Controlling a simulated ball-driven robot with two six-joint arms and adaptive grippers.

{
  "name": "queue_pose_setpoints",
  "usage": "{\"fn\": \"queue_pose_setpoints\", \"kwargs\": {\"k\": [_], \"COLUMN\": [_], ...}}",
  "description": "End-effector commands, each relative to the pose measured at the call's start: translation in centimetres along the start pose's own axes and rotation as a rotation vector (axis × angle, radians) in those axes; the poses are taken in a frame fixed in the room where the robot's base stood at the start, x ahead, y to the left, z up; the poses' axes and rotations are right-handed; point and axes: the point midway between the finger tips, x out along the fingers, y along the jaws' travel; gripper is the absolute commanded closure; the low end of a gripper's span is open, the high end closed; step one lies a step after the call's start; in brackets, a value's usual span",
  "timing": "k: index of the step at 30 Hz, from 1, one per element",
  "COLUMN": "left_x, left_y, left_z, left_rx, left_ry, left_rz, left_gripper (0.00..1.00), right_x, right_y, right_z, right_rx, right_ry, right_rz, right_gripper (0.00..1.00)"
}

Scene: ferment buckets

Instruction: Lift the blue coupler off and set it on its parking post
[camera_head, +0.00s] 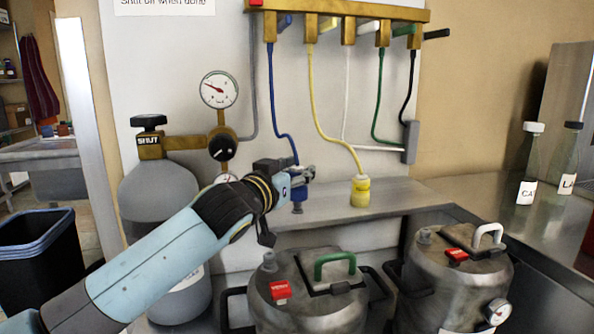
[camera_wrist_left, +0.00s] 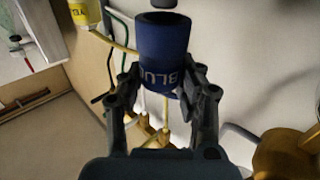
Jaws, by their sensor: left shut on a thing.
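The blue coupler (camera_wrist_left: 162,45) is between the fingers of my left gripper (camera_wrist_left: 163,95), with the letters "BLU" showing on its side. In the head view my left gripper (camera_head: 300,174) is shut on the blue coupler (camera_head: 298,193), in front of the wall panel and near the left end of the steel shelf. A blue hose (camera_head: 274,100) runs down to it from the manifold. The fingers hide part of the coupler. I cannot tell a parking post apart from what lies behind the gripper. My right gripper is not in view.
A yellow coupler (camera_head: 360,190) stands on the shelf (camera_head: 325,212) to the right. Two steel kegs, one with a green handle (camera_head: 335,263) and one with a white handle (camera_head: 488,233), stand below. A grey gas cylinder (camera_head: 160,205) with a gauge (camera_head: 219,89) stands left.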

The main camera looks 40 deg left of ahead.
Motion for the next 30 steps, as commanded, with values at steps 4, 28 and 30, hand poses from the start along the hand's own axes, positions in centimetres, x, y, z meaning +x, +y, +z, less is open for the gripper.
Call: {"fn": "queue_pose_setpoints", "kwargs": {"k": [4, 28, 30], "left_x": [0.00, 0.01, 0.01], "left_y": [0.01, 0.01, 0.01], "left_z": [-0.02, 0.77, 0.77], "left_rx": [0.000, 0.000, 0.000], "left_ry": [0.001, 0.001, 0.001], "left_rz": [0.000, 0.000, 0.000], "left_gripper": [1.00, 1.00, 1.00], "right_x": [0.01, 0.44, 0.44], "right_y": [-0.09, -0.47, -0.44], "right_z": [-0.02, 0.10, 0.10], "right_rx": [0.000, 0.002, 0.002], "right_ry": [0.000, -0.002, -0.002], "right_rz": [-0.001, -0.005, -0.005], "right_gripper": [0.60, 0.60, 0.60]}}
